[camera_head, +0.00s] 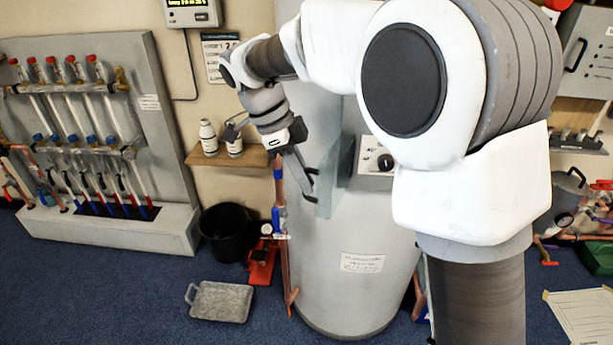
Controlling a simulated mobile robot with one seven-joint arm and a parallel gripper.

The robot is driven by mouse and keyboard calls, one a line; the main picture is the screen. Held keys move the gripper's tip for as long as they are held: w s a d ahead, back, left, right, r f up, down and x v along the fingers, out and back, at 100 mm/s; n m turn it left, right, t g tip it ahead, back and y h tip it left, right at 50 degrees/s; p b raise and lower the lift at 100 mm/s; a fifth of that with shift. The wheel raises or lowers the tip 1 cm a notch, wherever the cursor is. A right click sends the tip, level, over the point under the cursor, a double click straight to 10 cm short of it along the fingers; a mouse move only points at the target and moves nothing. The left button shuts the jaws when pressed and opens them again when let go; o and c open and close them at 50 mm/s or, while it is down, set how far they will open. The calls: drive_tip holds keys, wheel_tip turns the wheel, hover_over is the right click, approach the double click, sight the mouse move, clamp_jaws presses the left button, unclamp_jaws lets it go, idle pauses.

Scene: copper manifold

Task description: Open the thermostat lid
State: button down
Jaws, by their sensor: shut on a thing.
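The thermostat (376,157) is a pale box with a black knob on the front of the grey cylindrical tank. Its lid (337,182), a translucent greenish panel, stands out from the box at its left side, swung away from the front. The knob and part of the face show uncovered. My gripper (311,187) is at the lid's left edge, shut on the lid, apparently at a dark handle. The exact contact is small and hard to make out. My arm hides the right part of the thermostat and tank.
A wooden shelf (228,156) with white bottles is left of my gripper. A black bucket (228,232), a red tool (262,262) and a grey tray (220,301) are on the floor. Copper pipes (282,240) run beside the tank. A pipe manifold (85,130) stands far left.

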drive_tip(key=c, duration=0.9)
unclamp_jaws()
drive_tip(key=p+v, duration=0.5)
drive_tip(key=v, duration=1.2)
drive_tip(key=shift+r, duration=0.25)
drive_tip(key=shift+d, duration=0.1)
